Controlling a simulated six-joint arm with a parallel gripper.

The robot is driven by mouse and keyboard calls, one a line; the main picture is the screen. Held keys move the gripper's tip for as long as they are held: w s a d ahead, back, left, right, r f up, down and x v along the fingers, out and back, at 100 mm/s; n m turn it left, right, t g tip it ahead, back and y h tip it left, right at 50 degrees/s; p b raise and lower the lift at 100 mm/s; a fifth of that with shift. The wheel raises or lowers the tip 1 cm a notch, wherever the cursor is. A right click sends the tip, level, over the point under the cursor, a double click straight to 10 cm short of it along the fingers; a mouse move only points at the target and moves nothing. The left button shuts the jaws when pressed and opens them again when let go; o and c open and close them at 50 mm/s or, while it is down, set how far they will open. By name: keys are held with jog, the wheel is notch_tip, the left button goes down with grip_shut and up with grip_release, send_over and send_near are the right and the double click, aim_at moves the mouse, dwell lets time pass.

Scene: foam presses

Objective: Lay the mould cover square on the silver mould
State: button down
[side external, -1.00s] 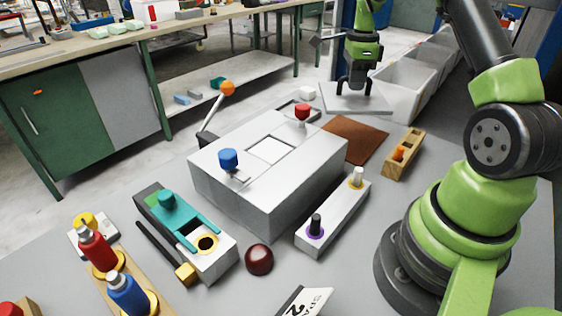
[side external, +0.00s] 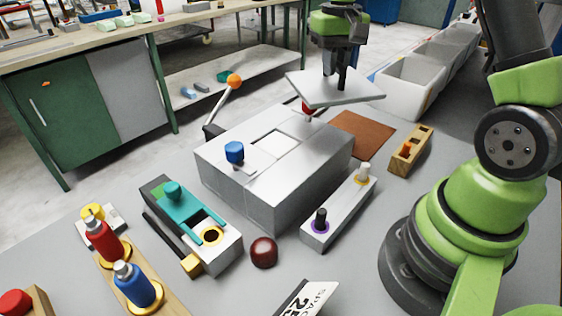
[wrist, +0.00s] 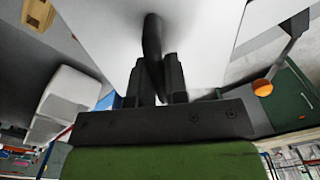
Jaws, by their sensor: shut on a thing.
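The mould cover (side external: 310,90) is a flat pale grey plate with a dark upright handle. My gripper (side external: 342,80) is shut on that handle and holds the plate in the air over the far right part of the silver mould (side external: 240,178). The wrist view shows my gripper (wrist: 155,90) with its fingers around the dark handle (wrist: 152,45) and the pale cover (wrist: 95,25) beyond. The mould is a large block with a square recess (side external: 272,145) in its top. The cover partly hides a red knob (side external: 307,107) at the mould's far corner.
A blue knob (side external: 234,152) stands up on the mould's near left top. A lever with an orange ball (side external: 234,81) rises behind it. A teal clamp (side external: 185,205), a dark red ball (side external: 263,252) and a block with two pegs (side external: 338,215) stand in front. A brown mat (side external: 362,136) lies right.

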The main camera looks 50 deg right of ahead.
jog(key=a+r+n, duration=0.1)
jog(key=a+n, duration=0.5)
jog(key=a, duration=0.7)
notch_tip(320, 180, up, 5)
jog(key=w+m, duration=0.1)
jog(key=m, duration=0.2)
jog(key=shift+m, duration=0.4)
jog(key=w+d+f, duration=0.1)
jog(key=d, duration=0.2)
jog(key=w+d, duration=0.1)
jog(key=d, duration=0.2)
jog(key=w+d+f, duration=0.1)
jog(key=d, duration=0.2)
jog(key=shift+w+d+f, duration=0.25)
jog(key=shift+d+f, duration=0.1)
jog(key=d+f, duration=0.4)
jog(key=d, duration=0.8)
jog(key=m, duration=0.5)
send_over(355, 132)
notch_tip(355, 132, down, 12)
jog(key=shift+f, duration=2.3)
